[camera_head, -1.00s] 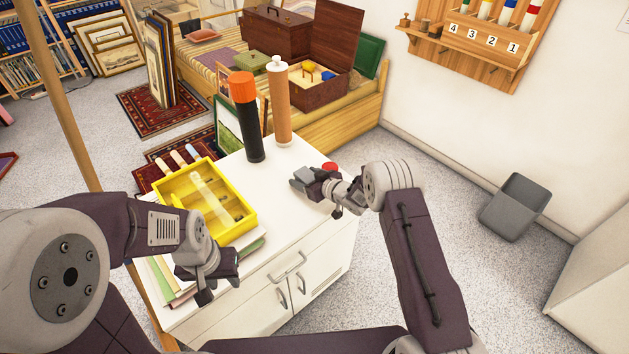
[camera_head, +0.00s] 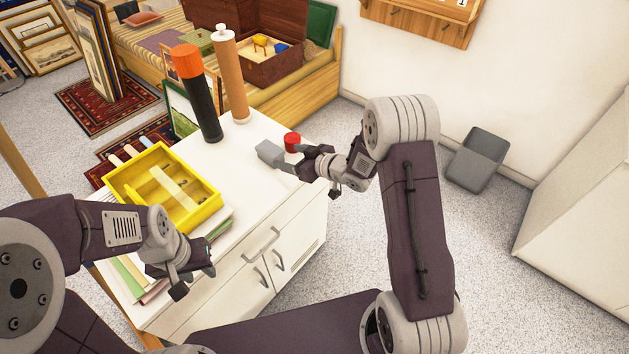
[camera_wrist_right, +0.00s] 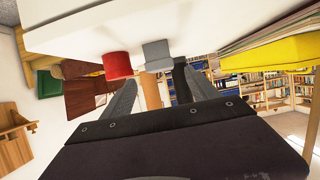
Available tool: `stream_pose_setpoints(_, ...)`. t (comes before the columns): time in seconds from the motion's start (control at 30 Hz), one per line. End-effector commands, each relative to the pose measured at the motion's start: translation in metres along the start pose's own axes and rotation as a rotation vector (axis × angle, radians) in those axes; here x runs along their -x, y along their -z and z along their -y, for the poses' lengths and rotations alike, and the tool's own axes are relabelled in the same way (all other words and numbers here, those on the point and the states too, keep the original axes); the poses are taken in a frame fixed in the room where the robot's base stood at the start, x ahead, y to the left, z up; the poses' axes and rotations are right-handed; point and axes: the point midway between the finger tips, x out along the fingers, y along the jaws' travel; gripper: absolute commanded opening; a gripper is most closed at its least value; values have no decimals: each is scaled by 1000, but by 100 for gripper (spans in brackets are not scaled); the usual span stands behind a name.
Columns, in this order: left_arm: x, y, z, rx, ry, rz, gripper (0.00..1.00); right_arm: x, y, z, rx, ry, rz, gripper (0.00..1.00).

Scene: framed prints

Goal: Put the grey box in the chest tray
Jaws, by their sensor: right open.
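The grey box (camera_head: 270,153) lies on the white cabinet top near its right edge, beside a red cylinder (camera_head: 292,142). The right wrist view also shows the grey box (camera_wrist_right: 158,54) just ahead of the fingertips and roughly between them. My right gripper (camera_head: 304,164) is open and empty, to the right of the box. Its fingers also show in the right wrist view (camera_wrist_right: 161,86). The open brown chest (camera_head: 270,77) stands at the back with a pale tray (camera_head: 266,59) inside, holding a yellow and a blue item. My left gripper (camera_head: 192,277) hangs by the cabinet's front; its jaw opening is unclear.
A yellow divided tray (camera_head: 210,211) rests on folders at the cabinet's left. A black bottle with an orange cap (camera_head: 203,105) and a tall brown cylinder (camera_head: 233,85) stand at the back, between the box and the chest. The middle of the top is clear.

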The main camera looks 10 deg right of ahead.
Motion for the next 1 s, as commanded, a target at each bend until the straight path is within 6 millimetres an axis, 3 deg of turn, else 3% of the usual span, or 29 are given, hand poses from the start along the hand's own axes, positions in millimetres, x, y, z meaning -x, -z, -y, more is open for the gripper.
stream_pose_setpoints(0.07,0,0,0,0,0,0,36,5,-1,-6,-1,-39,36,69)
stream_pose_setpoints(0.13,0,0,0,0,0,0,36,23,-9,-19,-21,-139,144,69)
stream_pose_setpoints(0.2,0,0,0,0,0,0,36,59,-27,-30,-76,-270,315,69)
stream_pose_setpoints(0.27,0,0,0,0,0,0,36,102,-50,-25,-156,-360,481,69)
stream_pose_setpoints(0.4,0,0,0,0,0,0,36,196,-97,29,-379,-434,812,69)
stream_pose_setpoints(0.5,0,0,0,0,0,0,36,237,-113,70,-496,-413,954,69)
stream_pose_setpoints(0.6,0,0,0,0,0,0,36,255,-119,91,-550,-392,1017,69)
stream_pose_setpoints(0.67,0,0,0,0,0,0,36,258,-120,94,-559,-388,1028,72)
stream_pose_setpoints(0.77,0,0,0,0,0,0,36,258,-120,94,-559,-388,1029,100)
stream_pose_setpoints(1.0,0,0,0,0,0,0,36,259,-121,94,-523,-365,1042,100)
